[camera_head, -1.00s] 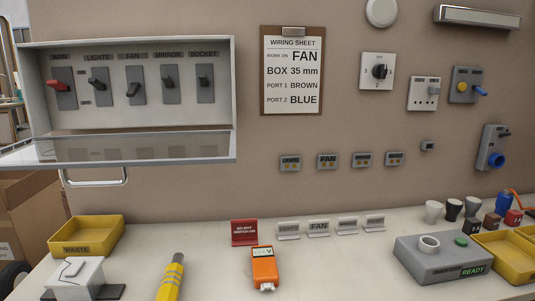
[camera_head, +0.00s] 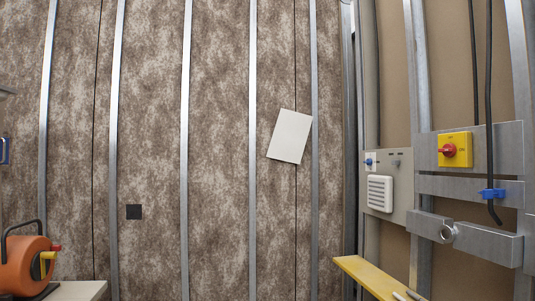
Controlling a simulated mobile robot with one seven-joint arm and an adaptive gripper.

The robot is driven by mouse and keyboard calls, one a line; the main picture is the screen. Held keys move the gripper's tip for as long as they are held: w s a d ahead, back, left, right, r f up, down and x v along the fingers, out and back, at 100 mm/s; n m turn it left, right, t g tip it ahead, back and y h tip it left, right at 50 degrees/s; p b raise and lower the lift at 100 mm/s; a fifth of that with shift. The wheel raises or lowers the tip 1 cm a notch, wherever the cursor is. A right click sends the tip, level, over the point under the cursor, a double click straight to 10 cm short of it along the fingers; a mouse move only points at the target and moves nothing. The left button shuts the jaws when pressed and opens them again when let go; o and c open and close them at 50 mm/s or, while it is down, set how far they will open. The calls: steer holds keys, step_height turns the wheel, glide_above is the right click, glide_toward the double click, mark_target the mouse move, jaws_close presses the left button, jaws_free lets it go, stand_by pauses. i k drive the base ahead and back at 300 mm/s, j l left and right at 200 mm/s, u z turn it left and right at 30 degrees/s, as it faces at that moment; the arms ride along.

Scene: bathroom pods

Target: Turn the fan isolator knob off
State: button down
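A red rotary knob (camera_head: 449,150) sits on a square yellow isolator plate (camera_head: 461,142) at the right in the head view. The plate is fixed to a grey metal panel between studs. It has small dark markings that are too small to read, so I cannot tell which position the knob is in. My gripper is not in view.
Left of the isolator is a grey panel with a white louvred vent (camera_head: 380,193) and a small blue knob (camera_head: 369,162). Black cables pass a blue clip (camera_head: 492,194). A yellow board (camera_head: 377,277) lies below. An orange reel (camera_head: 24,265) stands lower left.

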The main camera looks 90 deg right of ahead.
mark_target(449, 149)
steer(key=z, duration=3.75)
